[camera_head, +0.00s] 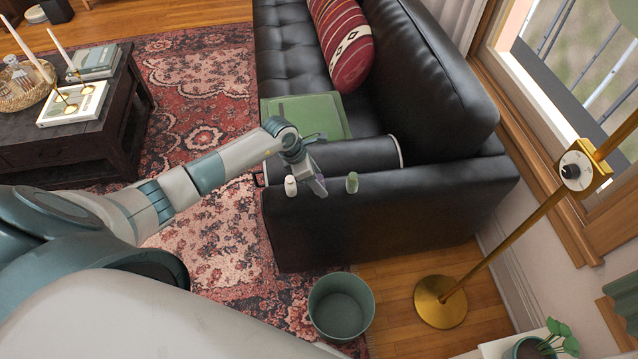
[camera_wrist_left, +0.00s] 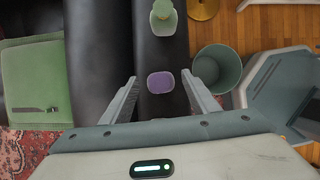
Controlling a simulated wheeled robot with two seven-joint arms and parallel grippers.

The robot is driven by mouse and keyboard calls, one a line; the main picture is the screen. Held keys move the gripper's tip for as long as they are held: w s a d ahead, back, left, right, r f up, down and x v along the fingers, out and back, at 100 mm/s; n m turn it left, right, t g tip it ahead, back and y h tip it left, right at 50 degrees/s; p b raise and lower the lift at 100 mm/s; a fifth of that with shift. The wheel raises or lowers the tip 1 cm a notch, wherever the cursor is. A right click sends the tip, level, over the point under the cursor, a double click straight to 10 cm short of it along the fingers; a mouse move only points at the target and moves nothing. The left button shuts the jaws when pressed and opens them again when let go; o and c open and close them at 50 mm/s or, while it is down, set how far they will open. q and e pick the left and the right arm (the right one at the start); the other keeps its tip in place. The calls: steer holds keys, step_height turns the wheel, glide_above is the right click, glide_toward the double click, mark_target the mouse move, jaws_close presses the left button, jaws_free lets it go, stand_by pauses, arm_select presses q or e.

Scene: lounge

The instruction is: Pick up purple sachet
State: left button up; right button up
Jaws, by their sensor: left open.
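The purple sachet (camera_wrist_left: 160,82) is a small rounded purple shape with a pale edge, lying on the black sofa armrest in the left wrist view. My left gripper (camera_wrist_left: 158,77) is open, with one finger on each side of the sachet and a visible gap to both. In the head view my left gripper (camera_head: 313,164) hangs over the armrest (camera_head: 400,207); a purplish patch shows at its lower finger, and I cannot tell sachet from finger there. My right gripper is in neither view.
A white bottle (camera_head: 290,186) stands at the armrest's left end. A green folder (camera_head: 309,117) lies on the seat. A green bin (camera_head: 341,307) and brass lamp (camera_head: 440,302) stand on the floor.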

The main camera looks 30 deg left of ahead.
arm_select(q)
steer(key=shift+w+d+f, duration=0.1)
steer(key=shift+d+f, duration=0.1)
steer(key=shift+f, duration=0.45)
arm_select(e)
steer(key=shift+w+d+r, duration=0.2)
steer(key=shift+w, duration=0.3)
arm_select(q)
steer(key=c, duration=1.1)
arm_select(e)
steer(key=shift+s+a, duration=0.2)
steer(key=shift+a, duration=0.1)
arm_select(q)
steer(key=shift+w+r, duration=0.1)
steer(key=shift+r, duration=0.1)
